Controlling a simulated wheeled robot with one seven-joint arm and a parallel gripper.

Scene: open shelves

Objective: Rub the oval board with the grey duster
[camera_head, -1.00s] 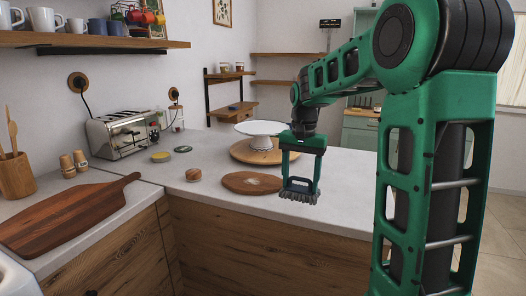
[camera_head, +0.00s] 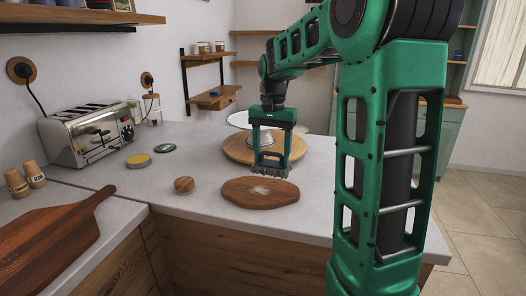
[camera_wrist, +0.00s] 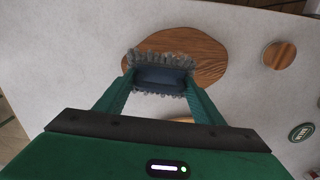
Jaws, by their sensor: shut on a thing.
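The oval board (camera_head: 260,195) is a flat brown wooden board with a pale patch near its middle, lying on the grey-white counter. In the wrist view the oval board (camera_wrist: 207,62) shows beyond the duster. The grey duster (camera_head: 274,170) has a fringe of grey bristles and a dark blue body, which shows in the wrist view (camera_wrist: 162,78). My gripper (camera_head: 272,155) is shut on the duster, bristles down, at the far edge of the oval board. I cannot tell whether the bristles touch the board.
A white cake stand (camera_head: 245,120) on a round wooden board (camera_head: 232,149) stands just behind the gripper. A small round wooden piece (camera_head: 184,184) lies left of the oval board. A toaster (camera_head: 86,134), two tins and a paddle-shaped board (camera_head: 50,235) are further left.

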